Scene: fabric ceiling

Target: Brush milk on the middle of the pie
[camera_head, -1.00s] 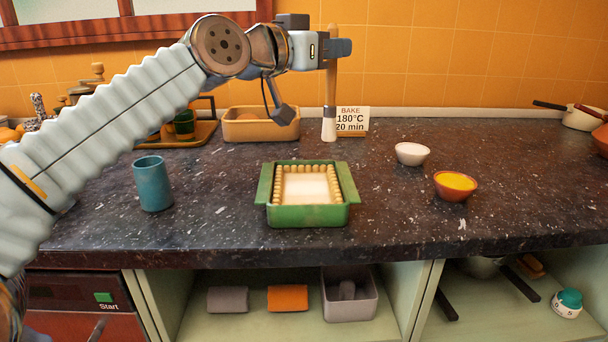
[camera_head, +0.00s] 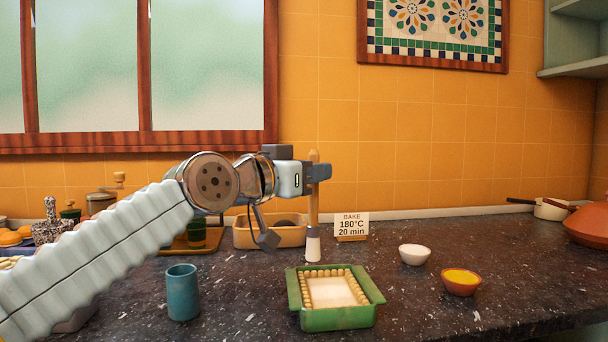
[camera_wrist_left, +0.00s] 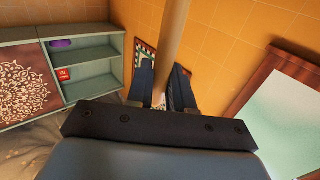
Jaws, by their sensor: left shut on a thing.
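My left gripper (camera_head: 318,172) is shut on the wooden handle of a brush (camera_head: 313,205), which hangs upright with its white bristles (camera_head: 313,245) down. The handle (camera_wrist_left: 171,45) also runs between the fingers in the left wrist view. The brush is behind and a little left of the pie (camera_head: 333,291), apart from it. The pie has a pale middle and a beaded crust edge, in a green square dish (camera_head: 338,319). A white bowl (camera_head: 414,254) with pale contents, perhaps milk, stands right of the dish. An orange-brown bowl of yellow liquid (camera_head: 461,281) is beside it. My right gripper is not in view.
A blue cup (camera_head: 182,291) stands left of the dish. A tan bin (camera_head: 268,232) and a sign (camera_head: 351,226) reading BAKE 180°C 20 min stand at the back. A pot (camera_head: 551,209) is at the far right. The counter between the cup and dish is clear.

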